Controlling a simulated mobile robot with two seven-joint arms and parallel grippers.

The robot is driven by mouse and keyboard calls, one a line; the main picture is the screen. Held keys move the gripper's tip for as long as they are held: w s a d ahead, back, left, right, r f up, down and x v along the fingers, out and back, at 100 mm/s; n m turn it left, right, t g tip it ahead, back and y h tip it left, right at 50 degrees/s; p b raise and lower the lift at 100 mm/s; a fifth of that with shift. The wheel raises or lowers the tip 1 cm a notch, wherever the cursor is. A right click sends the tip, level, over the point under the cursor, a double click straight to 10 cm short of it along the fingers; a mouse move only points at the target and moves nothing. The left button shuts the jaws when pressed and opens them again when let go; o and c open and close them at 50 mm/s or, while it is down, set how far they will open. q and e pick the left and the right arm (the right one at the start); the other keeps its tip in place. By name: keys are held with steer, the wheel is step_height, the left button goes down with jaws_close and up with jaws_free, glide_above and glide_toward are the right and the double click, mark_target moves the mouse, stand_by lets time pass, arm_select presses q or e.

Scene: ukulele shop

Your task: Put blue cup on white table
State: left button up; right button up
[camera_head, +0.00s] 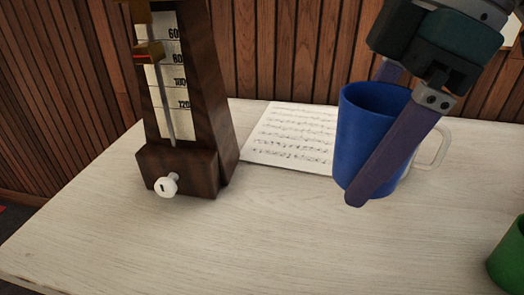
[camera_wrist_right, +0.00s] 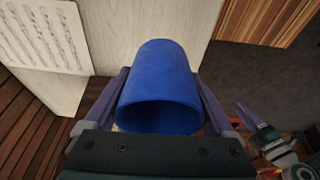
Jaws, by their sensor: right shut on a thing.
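The blue cup (camera_head: 362,132) is upright over the white table (camera_head: 270,225) in the head view, with a pale handle (camera_head: 436,148) on its right. My right gripper (camera_head: 364,160) is shut on the cup from above and the right, one finger across its near side and the other mostly hidden behind it. I cannot tell whether the cup's base touches the tabletop. In the right wrist view the blue cup (camera_wrist_right: 160,85) sits between both fingers, its open rim facing the camera.
A dark wooden metronome (camera_head: 180,165) stands left on the table. A sheet of music (camera_head: 290,138) lies behind and left of the cup. A green object (camera_head: 508,258) is at the right edge. The front middle of the table is clear. A wood-panelled wall (camera_head: 290,50) is behind.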

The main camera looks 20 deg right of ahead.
steer(key=b, duration=0.3)
glide_above(322, 258)
steer(key=f, duration=1)
steer(key=shift+s+d+f, duration=0.25)
steer(key=shift+s+d, duration=0.1)
steer(key=shift+d, duration=0.05)
step_height(322, 258, down, 4)
steer(key=shift+r+b, duration=0.2)
steer(key=shift+b, duration=0.2)
steer(key=shift+f, duration=0.3)
steer(key=o, duration=1)
steer(key=shift+f, duration=0.1)
steer(key=shift+o, duration=0.2)
